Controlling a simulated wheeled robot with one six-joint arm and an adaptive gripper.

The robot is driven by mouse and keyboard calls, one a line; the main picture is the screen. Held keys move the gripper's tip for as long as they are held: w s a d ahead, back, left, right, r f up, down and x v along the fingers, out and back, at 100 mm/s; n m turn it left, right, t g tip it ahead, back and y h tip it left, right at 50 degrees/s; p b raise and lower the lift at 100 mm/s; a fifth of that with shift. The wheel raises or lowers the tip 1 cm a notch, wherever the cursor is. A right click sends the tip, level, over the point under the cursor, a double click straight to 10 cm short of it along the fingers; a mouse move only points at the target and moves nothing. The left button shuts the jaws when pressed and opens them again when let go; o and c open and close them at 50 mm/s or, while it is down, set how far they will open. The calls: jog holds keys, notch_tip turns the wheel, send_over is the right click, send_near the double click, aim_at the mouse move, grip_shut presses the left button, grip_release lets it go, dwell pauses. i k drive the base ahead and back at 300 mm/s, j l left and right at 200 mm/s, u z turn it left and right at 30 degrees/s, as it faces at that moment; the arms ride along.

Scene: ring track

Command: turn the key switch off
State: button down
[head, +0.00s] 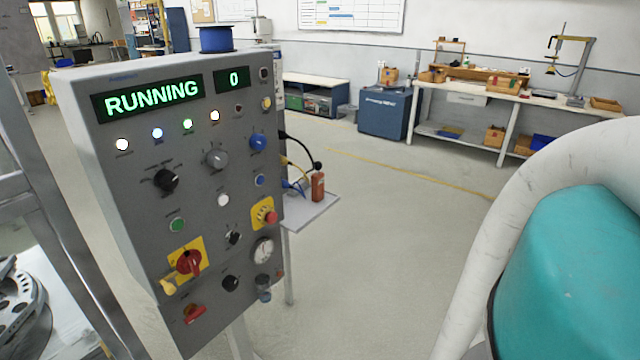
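A grey control panel (150,120) stands at the left, its front turned towards me and to the right. Its green display (152,98) reads RUNNING and a smaller display (233,80) reads 0. A small dark switch (233,238) with a light part sits left of the red emergency stop. A dark round control (230,283) sits below it. I cannot tell for sure which of these is the key switch, nor its position. My gripper is not in view; only a white and teal part of my arm fills the right edge.
The panel also carries a red rotary handle (188,262), a red emergency stop (266,215), a gauge (262,251) and a red lever (194,313). The floor right of the panel is clear.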

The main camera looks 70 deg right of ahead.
aim_at(231, 236)
jog(key=k+l+z, duration=0.1)
jog(key=l+z, duration=0.6)
jog(key=l, duration=0.2)
jog(key=l+z, duration=0.35)
jog(key=l, duration=0.1)
